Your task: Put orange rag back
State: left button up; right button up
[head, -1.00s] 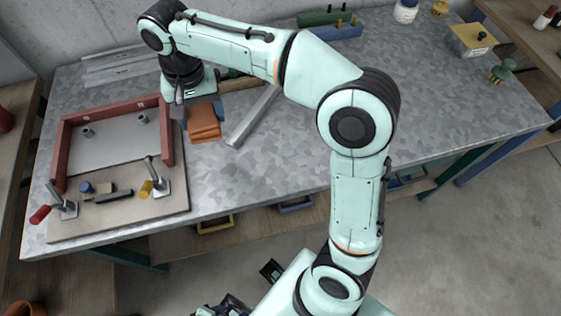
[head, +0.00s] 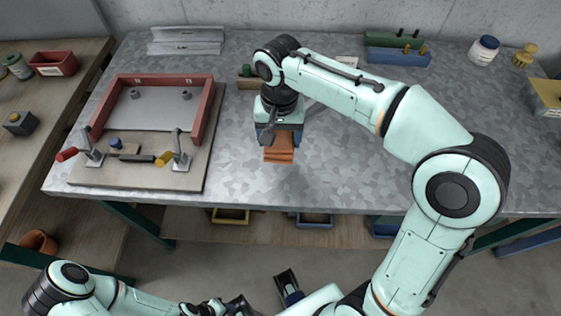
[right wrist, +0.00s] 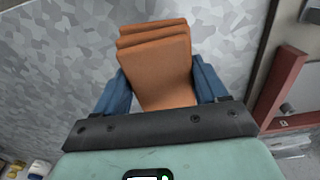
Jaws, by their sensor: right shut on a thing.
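The orange rag (head: 279,152), a folded stack of layers, is at my right gripper (head: 279,138) over the grey worktable (head: 345,165). In the right wrist view the rag (right wrist: 157,65) sits between the two blue fingers of my right gripper (right wrist: 160,90), which is shut on it. I cannot tell whether the rag touches the tabletop. My left gripper (head: 265,298) is low at the bottom of the head view, in front of the table; its dark fingers stand apart with nothing seen between them.
A red-framed mould (head: 208,115) on a board with toggle clamps stands left of the rag. Metal strips (head: 186,47), a blue block with pegs (head: 398,57) and a white jar (head: 484,50) are at the back. The table's front middle is clear.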

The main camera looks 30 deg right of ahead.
aim_at(280, 167)
notch_tip(280, 167, down, 10)
jog(key=shift+f+b, duration=0.1)
jog(key=shift+b, duration=0.65)
jog(key=shift+f, duration=0.2)
jog(key=o, duration=1)
jog(key=shift+r, duration=0.1)
